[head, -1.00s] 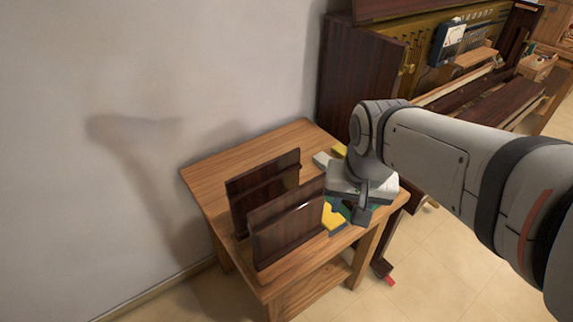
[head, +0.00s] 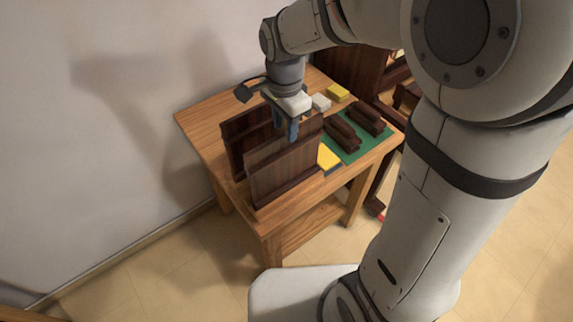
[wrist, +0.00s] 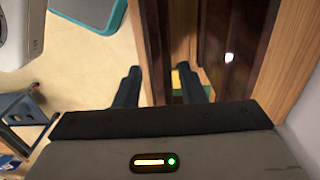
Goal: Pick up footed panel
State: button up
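Two dark brown footed panels stand upright, one behind the other, on the small wooden table. The front panel (head: 285,170) is nearer the table's front-left edge. The back panel (head: 236,140) is partly hidden behind it. My gripper (head: 287,133) points down at the top of the panels, its fingers overlapping the front panel's upper edge. In the wrist view my gripper (wrist: 160,78) has its two fingers apart, with a brown panel (wrist: 181,35) showing between and beyond them. I cannot tell whether either finger touches it.
The wooden table (head: 205,117) stands close to the wall. To the panels' right, a green mat (head: 352,151) carries dark wooden blocks (head: 343,133). A yellow-topped block (head: 328,158), a white block (head: 320,102) and a yellow block (head: 339,92) lie nearby. The piano stands behind.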

aim_at(285, 132)
jog(key=shift+f, duration=1.55)
jog(key=shift+d, duration=0.1)
jog(key=shift+c, duration=0.2)
grip_shut()
